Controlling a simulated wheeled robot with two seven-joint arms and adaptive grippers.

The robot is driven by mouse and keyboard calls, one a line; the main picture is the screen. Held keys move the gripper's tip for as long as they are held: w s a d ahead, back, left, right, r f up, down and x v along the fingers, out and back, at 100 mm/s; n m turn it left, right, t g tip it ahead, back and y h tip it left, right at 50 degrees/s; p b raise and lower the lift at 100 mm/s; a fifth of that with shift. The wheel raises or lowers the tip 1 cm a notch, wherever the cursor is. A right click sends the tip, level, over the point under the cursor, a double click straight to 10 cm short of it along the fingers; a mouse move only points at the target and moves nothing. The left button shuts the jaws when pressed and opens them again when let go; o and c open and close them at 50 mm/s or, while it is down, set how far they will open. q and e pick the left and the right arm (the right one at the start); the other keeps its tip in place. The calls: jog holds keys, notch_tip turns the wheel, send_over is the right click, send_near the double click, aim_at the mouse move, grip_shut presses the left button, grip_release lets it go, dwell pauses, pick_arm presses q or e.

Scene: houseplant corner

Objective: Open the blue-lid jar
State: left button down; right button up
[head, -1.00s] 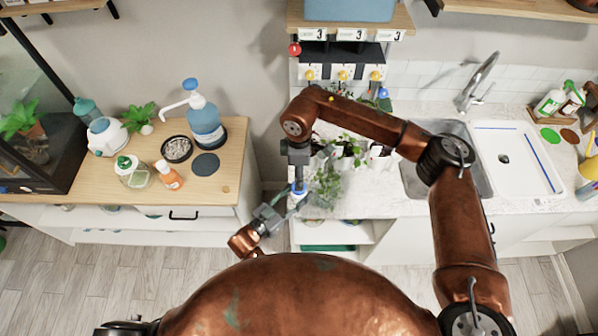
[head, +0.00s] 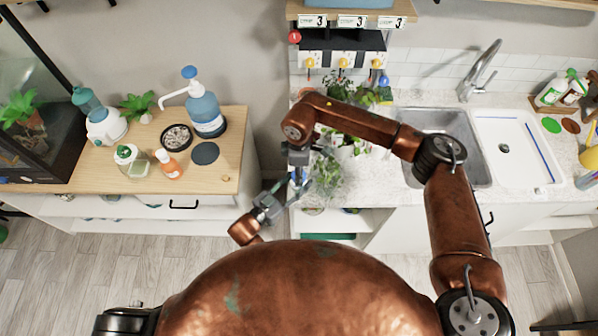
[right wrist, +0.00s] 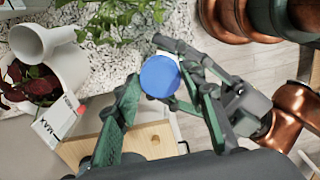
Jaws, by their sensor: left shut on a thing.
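The jar's round blue lid (right wrist: 160,76) faces the camera in the right wrist view; the jar's body below it is mostly hidden. My left gripper (head: 283,197) is shut on the blue-lid jar, coming from the left and holding it off the front edge of the white counter. In the right wrist view its grey fingers reach in from the right beside the lid. My right gripper (right wrist: 166,100) is open, with its green-sided fingers on either side of the lid; I cannot tell whether they touch it. In the head view, my right wrist and arm cover most of the jar.
Leafy plants (head: 328,175) stand on the white counter (head: 385,205) right beside the grippers. A white pot (right wrist: 62,75) shows in the right wrist view. The wooden counter (head: 100,178) at left bears a pump bottle (head: 206,114) and an orange bottle (head: 168,164). The sink (head: 452,150) is at right.

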jog(key=c, duration=0.8)
jog(key=n, duration=1.2)
jog(key=shift+r+n, duration=0.1)
jog(key=shift+n, duration=0.3)
jog(key=n, duration=1.1)
jog(key=shift+n, duration=0.4)
jog(key=n, duration=0.9)
jog(key=shift+n, duration=0.4)
jog(key=n, duration=0.7)
jog(key=shift+n, duration=0.4)
jog(key=n, duration=0.5)
jog(key=shift+n, duration=0.4)
jog(key=n, duration=0.6)
